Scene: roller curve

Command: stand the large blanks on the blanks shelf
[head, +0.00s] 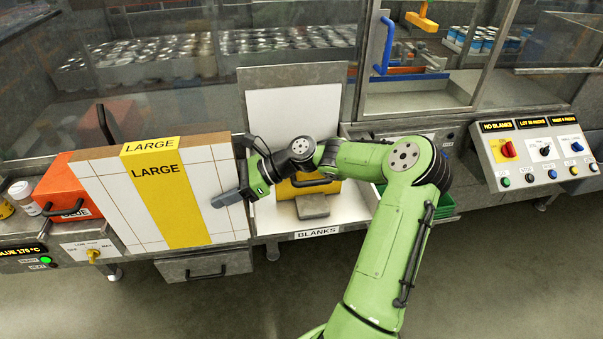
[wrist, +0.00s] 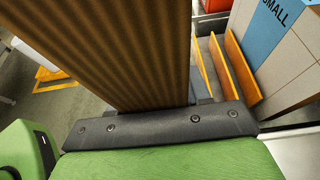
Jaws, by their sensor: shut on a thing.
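A thick stack of large blanks (head: 110,200), white with a yellow stripe marked LARGE, stands upright left of the blanks shelf in the head view. My gripper (head: 228,197) is shut on its right side, one grey finger across the front face. In the wrist view the stack's brown corrugated edge (wrist: 110,50) rises from the grey gripper bar (wrist: 160,125). The blanks shelf (head: 345,228), labelled BLANKS, is right of the stack, with a white back panel (head: 295,110). A grey block (head: 312,206) and a yellow part sit in it, partly behind my arm.
An orange glue unit (head: 62,185) stands behind and left of the stack. A control panel (head: 535,150) is at the right, and a green crate (head: 440,205) is beside the shelf. The wrist view shows blanks marked SMALL (wrist: 270,40) beside orange dividers (wrist: 235,65).

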